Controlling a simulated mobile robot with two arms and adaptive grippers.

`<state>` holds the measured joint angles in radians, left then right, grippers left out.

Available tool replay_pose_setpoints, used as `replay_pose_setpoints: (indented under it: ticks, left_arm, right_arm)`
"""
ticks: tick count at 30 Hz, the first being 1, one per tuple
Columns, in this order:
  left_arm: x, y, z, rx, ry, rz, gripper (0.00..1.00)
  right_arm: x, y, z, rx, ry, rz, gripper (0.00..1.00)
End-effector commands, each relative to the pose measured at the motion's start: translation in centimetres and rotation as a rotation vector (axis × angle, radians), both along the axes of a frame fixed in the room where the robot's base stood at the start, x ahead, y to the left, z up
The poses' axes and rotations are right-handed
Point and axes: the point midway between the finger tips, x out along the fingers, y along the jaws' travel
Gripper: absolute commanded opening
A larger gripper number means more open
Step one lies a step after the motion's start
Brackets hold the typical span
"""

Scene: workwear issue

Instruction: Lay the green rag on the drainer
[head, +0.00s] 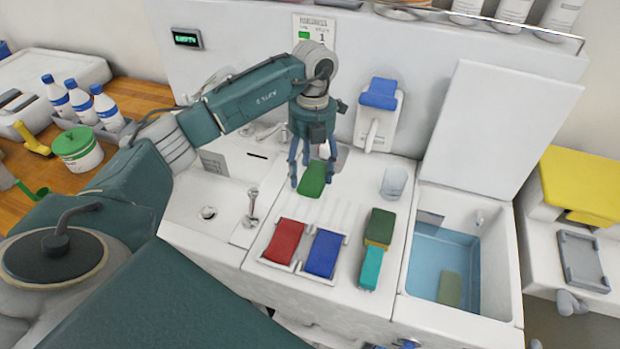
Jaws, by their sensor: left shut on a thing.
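The bright green rag (312,186) is a small folded pad between the fingers of my left gripper (312,172). The gripper points down and is shut on it, over the back left of the white counter. The drainer appears to be the ribbed white surface (340,212) just in front of the rag. Whether the rag touches the counter or hangs just above it I cannot tell. My right gripper is not in view.
A red cloth (284,242) and a blue cloth (323,253) lie in a white two-part tray in front. A clear cup (394,182) stands behind. An open-lidded water basin (441,262) is at right.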

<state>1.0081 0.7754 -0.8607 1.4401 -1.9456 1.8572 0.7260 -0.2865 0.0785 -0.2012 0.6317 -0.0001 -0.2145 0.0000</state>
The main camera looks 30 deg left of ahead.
Motion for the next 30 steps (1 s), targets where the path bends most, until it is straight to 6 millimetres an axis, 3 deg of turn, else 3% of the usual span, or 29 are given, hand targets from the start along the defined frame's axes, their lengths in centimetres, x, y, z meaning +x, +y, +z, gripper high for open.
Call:
replay_pose_setpoints:
  ticks: [9,20,21,23,30]
  left_arm:
    - [-0.1,0.0,-4.0,-0.001,0.003,0.001,0.33]
    - [0.0,0.0,-4.6,0.0,0.001,0.0,0.33]
    - [0.0,0.0,-4.5,0.0,0.001,0.0,0.67]
    - [0.0,0.0,-4.5,0.0,0.001,0.0,0.79]
    - [-0.1,0.0,-4.5,0.0,0.002,0.0,0.82]
  right_arm:
    - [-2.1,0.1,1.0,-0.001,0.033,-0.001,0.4]
    - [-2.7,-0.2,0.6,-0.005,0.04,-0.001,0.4]
    - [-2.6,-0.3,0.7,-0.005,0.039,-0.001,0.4]
    - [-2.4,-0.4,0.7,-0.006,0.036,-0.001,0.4]
    - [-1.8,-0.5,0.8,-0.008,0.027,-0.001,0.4]
